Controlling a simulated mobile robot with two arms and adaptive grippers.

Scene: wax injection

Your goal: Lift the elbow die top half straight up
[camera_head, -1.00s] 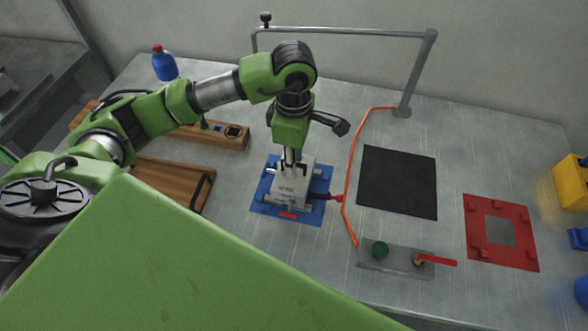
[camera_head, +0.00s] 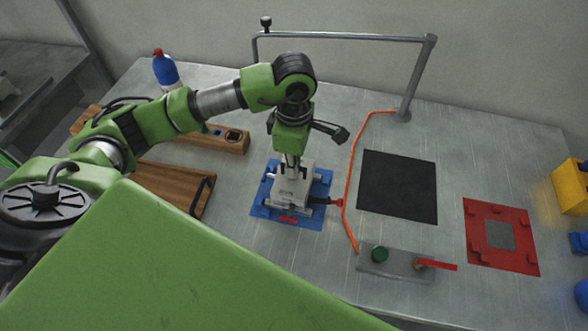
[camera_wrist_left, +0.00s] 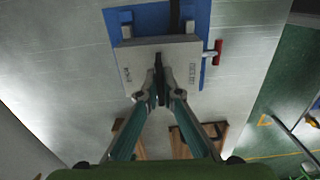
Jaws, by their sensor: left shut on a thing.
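The elbow die top half (camera_head: 290,190) is a light grey block with dark lettering, over the blue mat (camera_head: 258,208). In the left wrist view, the top half (camera_wrist_left: 190,58) fills the space just beyond the fingers, with the blue mat (camera_wrist_left: 150,18) behind it. My left gripper (camera_head: 292,168) points down from above and is shut on the dark grip at the middle of the top half; its fingers (camera_wrist_left: 161,88) meet there in the wrist view. The bottom half is mostly hidden beneath. I cannot tell how wide the gap between the halves is. My right gripper is not in view.
A red-handled fitting (camera_head: 338,202) sits right of the die, near an orange hose (camera_head: 346,185). Beyond are a black mat (camera_head: 398,187), a red frame (camera_head: 502,235) and a control box (camera_head: 395,264). A wooden block (camera_head: 228,139) and board (camera_head: 170,186) lie left. A grey rail (camera_head: 345,34) stands behind.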

